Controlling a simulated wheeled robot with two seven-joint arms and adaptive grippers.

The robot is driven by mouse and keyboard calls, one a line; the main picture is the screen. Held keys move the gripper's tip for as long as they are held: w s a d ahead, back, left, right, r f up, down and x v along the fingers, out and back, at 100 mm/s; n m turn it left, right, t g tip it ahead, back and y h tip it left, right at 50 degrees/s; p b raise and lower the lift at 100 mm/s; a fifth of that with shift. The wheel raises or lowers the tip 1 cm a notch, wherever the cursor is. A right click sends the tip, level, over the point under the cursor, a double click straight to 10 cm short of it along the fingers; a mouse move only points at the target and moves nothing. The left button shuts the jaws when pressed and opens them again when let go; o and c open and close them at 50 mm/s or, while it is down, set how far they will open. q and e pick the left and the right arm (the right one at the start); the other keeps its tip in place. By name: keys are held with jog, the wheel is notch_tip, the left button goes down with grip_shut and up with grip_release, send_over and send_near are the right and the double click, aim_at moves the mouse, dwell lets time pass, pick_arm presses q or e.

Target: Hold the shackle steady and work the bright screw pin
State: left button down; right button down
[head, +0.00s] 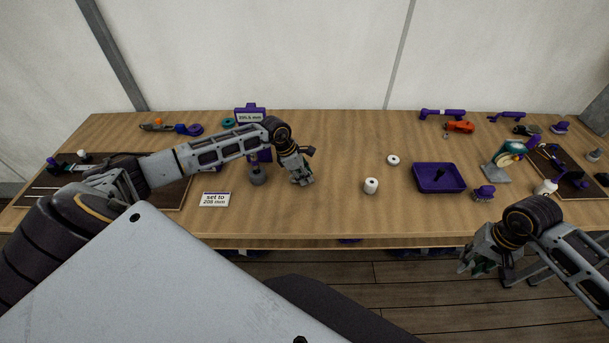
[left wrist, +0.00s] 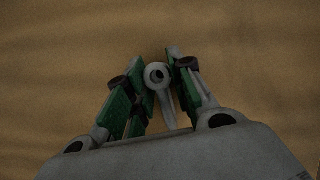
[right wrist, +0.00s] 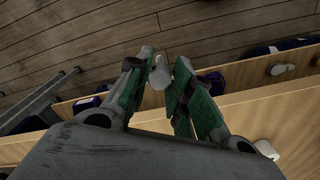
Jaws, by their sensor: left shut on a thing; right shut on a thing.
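My right gripper (head: 468,262) is off the table's front edge, above the floor. In the right wrist view its fingers (right wrist: 160,72) are shut on a small pale piece (right wrist: 158,78), mostly hidden and too blurred to name. The two grippers are far apart.
The front middle is clear.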

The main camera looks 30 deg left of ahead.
pick_arm(q)
jog(key=shift+s+f, duration=0.1)
jog(key=shift+f, duration=0.05)
jog(key=c, duration=1.2)
grip_release()
jog(key=shift+o, duration=0.2)
jog(key=shift+r, duration=0.2)
jog(key=v, duration=1.1)
jog(key=shift+r, duration=0.3)
jog(key=shift+a, duration=0.1)
jog(key=shift+s, duration=0.1)
